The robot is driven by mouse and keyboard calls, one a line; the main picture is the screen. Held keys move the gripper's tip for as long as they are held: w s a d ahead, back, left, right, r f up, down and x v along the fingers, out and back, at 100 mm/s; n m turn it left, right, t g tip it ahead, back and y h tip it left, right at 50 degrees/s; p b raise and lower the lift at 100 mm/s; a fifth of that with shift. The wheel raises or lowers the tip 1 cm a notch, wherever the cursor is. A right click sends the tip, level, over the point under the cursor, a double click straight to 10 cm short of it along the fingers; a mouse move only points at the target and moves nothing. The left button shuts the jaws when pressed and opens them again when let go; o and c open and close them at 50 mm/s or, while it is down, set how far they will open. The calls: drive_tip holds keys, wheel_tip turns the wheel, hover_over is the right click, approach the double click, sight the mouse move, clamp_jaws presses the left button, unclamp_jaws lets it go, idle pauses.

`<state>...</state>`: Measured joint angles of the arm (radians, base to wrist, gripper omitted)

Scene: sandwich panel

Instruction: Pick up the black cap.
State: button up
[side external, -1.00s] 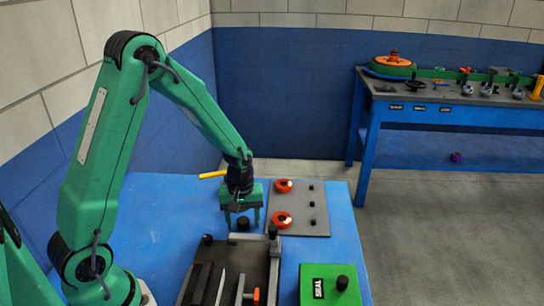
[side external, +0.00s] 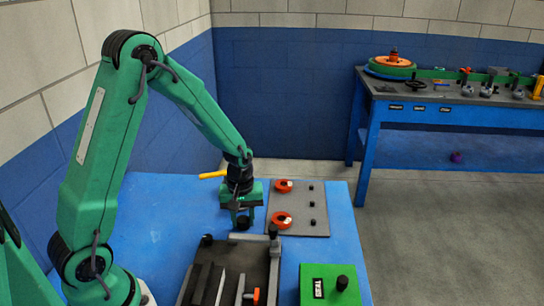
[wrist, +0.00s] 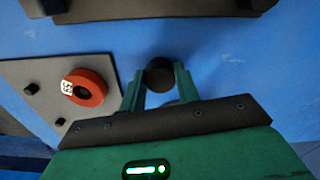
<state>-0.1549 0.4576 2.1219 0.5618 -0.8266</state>
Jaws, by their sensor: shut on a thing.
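The black cap (side external: 243,223) is a small dark cylinder on the blue table, behind the dark fixture. My gripper (side external: 243,217) is right at it, with green fingers on either side. In the wrist view the round black cap (wrist: 159,73) sits between the two fingertips of my gripper (wrist: 159,78), which are closed on its sides. The cap appears to be at table level; I cannot tell whether it touches the table.
A grey plate (side external: 315,222) with two orange-red rings (side external: 282,220) and several black pegs lies right of my gripper. The dark fixture (side external: 262,262) with a clamp stands in front. A green box (side external: 318,270) with a black knob is at front right. Blue table is clear at left.

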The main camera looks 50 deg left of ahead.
sight(243, 219)
wheel_tip(243, 219, up, 10)
drive_tip(key=shift+f, duration=0.15)
idle(0.5)
idle(0.4)
drive_tip(key=w+a+r, duration=0.1)
drive_tip(key=a, duration=0.2)
drive_tip(key=w+a+r, duration=0.1)
drive_tip(key=w+a, duration=0.1)
drive_tip(key=a, duration=0.1)
drive_tip(key=w+a+r, duration=0.2)
drive_tip(key=a, duration=0.1)
drive_tip(key=shift+a+r, duration=0.1)
drive_tip(key=shift+f, duration=0.2)
drive_tip(key=shift+f, duration=2.25)
drive_tip(key=shift+f, duration=1.6)
idle(1.4)
